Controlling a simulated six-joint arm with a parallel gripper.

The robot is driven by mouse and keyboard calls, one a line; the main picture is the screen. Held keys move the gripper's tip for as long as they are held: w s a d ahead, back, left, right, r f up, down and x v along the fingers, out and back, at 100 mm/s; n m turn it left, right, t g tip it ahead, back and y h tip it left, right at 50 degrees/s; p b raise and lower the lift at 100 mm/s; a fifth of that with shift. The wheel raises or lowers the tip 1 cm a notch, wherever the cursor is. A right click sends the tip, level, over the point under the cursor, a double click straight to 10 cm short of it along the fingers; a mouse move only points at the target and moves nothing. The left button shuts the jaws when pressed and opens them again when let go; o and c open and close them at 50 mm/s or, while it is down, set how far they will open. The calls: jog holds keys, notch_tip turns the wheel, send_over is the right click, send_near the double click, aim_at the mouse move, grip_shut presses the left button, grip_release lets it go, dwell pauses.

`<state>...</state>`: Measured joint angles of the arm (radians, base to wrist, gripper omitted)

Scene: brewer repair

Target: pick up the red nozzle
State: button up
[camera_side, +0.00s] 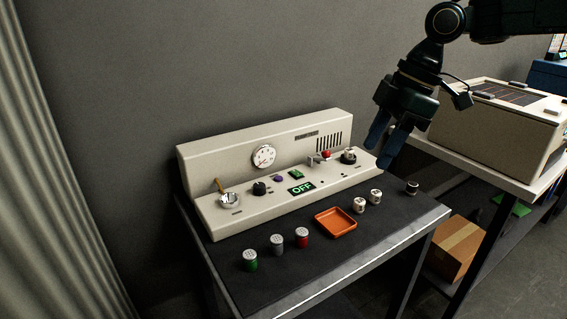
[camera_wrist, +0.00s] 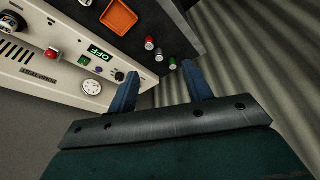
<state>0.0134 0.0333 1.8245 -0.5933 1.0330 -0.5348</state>
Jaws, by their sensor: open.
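The red nozzle (camera_side: 302,238) stands upright on the dark table mat, left of the orange tray, in the side view. It has a pale perforated top. In the wrist view the red nozzle (camera_wrist: 149,43) is small, above the gap between my fingers. A grey nozzle (camera_side: 277,245) and a green nozzle (camera_side: 250,260) stand in a row to its left.
The beige brewer (camera_side: 330,127) with dials and a green OFF display stands behind the nozzles. An orange tray (camera_side: 335,222), two white cups (camera_side: 360,204) and a dark-sided jar (camera_side: 412,187) stand on the mat. A beige box (camera_side: 500,125) sits on the right table.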

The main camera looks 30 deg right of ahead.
jog(key=w+a+f+n+g+y, duration=0.1)
jog(key=w+a+f+n+g, duration=0.1)
jog(key=w+f+n, duration=0.7)
jog(key=shift+w+a+f+g, duration=0.15)
jog(key=shift+w+a+g, duration=0.25)
jog(key=shift+w+g, duration=0.55)
jog(key=shift+w+f+t, duration=0.1)
jog(key=shift+w+t, duration=0.1)
jog(key=shift+t, duration=0.05)
send_over(302, 231)
jog(key=d, duration=0.3)
jog(key=shift+w+a+f, duration=0.15)
jog(key=shift+w+f, duration=0.05)
jog(key=shift+f, duration=1.75)
jog(key=shift+w+a+f, duration=0.1)
jog(key=shift+w+f, duration=0.05)
jog(key=shift+f, duration=1.8)
jog(key=shift+x, duration=2.6)
jog(key=c, duration=1.1)
